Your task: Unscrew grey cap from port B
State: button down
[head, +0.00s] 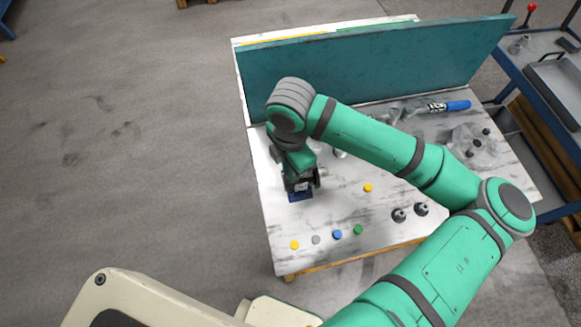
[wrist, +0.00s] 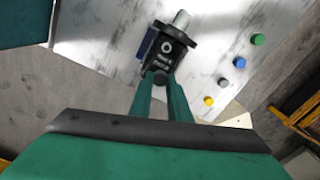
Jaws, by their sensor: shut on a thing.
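The hydraulic motor (wrist: 172,44) is a black body with a flange and a silver shaft, seen in the wrist view. In the head view my gripper (head: 301,178) mostly hides it, and a blue base (head: 300,196) shows below. In the wrist view my gripper (wrist: 160,80) is shut on a small dark grey cap (wrist: 161,78) at the near end of the motor. The cap looks seated against the body; I cannot read any port letter. An open round port (wrist: 166,47) shows on the motor's face.
Loose yellow (head: 294,245), grey (head: 316,239), blue (head: 337,234) and green (head: 358,229) caps stand in a row near the table's front edge. Another yellow cap (head: 368,187) and two dark fittings (head: 399,215) lie to the right. A teal panel (head: 370,70) closes the back.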

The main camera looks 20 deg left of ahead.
jog(key=n, duration=0.4)
jog(key=shift+n, duration=0.3)
jog(key=c, duration=1.9)
grip_release()
jog(key=shift+o, duration=0.2)
